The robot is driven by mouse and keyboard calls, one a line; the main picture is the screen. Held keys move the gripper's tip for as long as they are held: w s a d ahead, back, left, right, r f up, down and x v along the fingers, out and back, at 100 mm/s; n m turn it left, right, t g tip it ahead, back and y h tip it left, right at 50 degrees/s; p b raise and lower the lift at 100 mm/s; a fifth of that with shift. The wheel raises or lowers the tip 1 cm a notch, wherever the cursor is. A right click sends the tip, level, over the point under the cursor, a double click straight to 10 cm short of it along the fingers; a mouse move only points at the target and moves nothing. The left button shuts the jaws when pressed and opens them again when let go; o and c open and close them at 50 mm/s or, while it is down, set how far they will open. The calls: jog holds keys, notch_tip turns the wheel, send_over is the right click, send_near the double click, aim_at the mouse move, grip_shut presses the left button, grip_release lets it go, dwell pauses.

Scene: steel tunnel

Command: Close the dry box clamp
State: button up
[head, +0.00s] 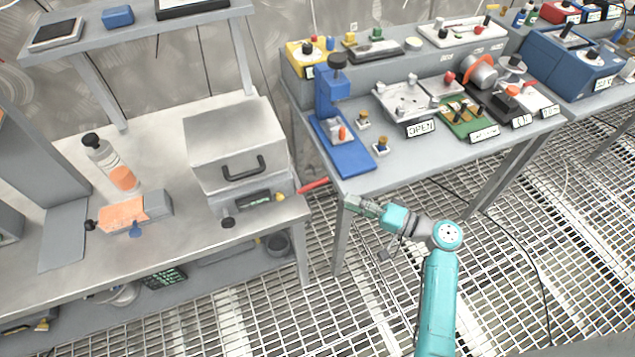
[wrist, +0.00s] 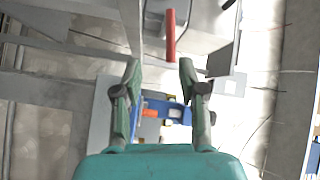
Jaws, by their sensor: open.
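The dry box, a grey metal box (head: 235,140) with a black front handle, stands on the left bench; its lid looks down. A red clamp lever (head: 313,186) sticks out from its lower right side, past the bench edge. The lever also shows as a red bar (wrist: 171,35) at the top of the wrist view. My gripper (head: 350,203) is just right of and below the lever in the head view. In the wrist view my open, empty gripper (wrist: 160,66) has the lever's near end just ahead of the fingertips, between them sideways. Contact is not visible.
A black knob (head: 228,222) and dark display (head: 254,198) sit at the box's front. The right bench (head: 365,185) with a blue press (head: 333,100) stands close beyond my gripper. A narrow gap separates the benches. Open grating floor (head: 390,310) lies in front.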

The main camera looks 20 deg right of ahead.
aim_at(318, 182)
jog(key=shift+y, duration=0.3)
jog(key=x, duration=0.3)
jog(key=r+x, duration=0.1)
jog(key=x, duration=0.6)
jog(key=shift+w+d+r, duration=0.15)
jog(key=shift+w+r, duration=0.1)
jog(key=shift+w, duration=0.2)
grip_shut()
